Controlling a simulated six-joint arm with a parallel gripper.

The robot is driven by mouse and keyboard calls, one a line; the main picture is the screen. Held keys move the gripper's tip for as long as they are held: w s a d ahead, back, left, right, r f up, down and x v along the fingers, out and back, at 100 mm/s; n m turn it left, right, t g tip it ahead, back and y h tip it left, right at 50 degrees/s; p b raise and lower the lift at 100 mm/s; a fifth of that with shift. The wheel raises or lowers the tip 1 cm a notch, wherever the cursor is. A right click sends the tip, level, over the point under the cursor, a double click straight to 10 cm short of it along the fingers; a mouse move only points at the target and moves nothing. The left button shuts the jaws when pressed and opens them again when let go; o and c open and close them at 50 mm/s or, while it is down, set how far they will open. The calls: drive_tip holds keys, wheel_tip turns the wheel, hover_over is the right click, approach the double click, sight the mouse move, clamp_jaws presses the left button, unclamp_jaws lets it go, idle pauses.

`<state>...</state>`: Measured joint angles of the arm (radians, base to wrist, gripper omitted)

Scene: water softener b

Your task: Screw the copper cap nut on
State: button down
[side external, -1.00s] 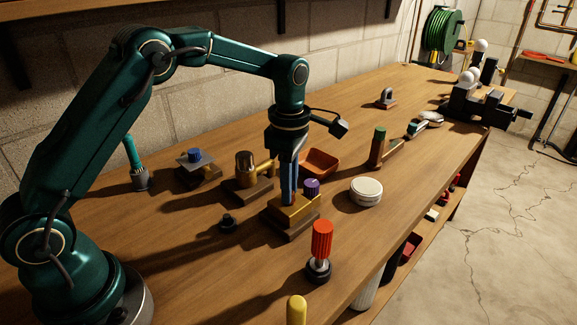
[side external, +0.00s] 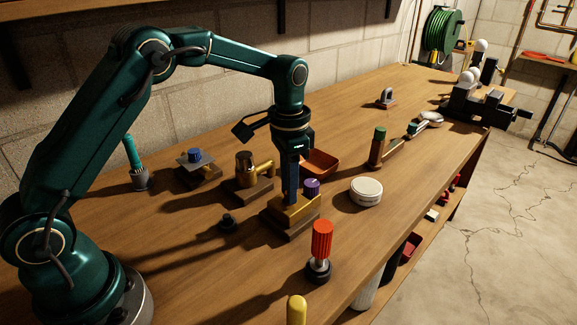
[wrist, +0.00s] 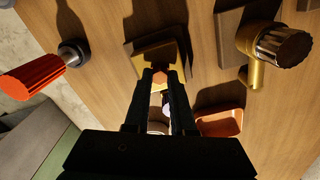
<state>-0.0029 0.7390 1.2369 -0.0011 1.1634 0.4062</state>
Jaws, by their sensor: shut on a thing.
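My gripper (side external: 290,200) points straight down at the yellow brass block (side external: 309,210), which stands on a wooden base. In the wrist view, the fingertips (wrist: 159,78) are closed on a small copper hex nut (wrist: 159,76). The nut is over the brass block (wrist: 151,54); its underside is hidden, so I cannot tell how far it is threaded on. In the side view the fingers hide the nut. A purple knob (side external: 312,187) stands on the same fixture, right beside the fingers.
An orange-brown tray (side external: 320,162) lies behind the fixture, and a brass valve (side external: 245,172) stands to its left. A white round tin (side external: 366,191) is to the right. A red-handled tool (side external: 322,240) stands upright in front.

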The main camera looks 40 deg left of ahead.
drive_tip(key=m, duration=0.4)
drive_tip(key=shift+m, duration=0.4)
drive_tip(key=c, duration=1.1)
unclamp_jaws()
drive_tip(key=shift+m, duration=0.9)
drive_tip(key=o, duration=0.4)
drive_tip(key=shift+r, duration=0.1)
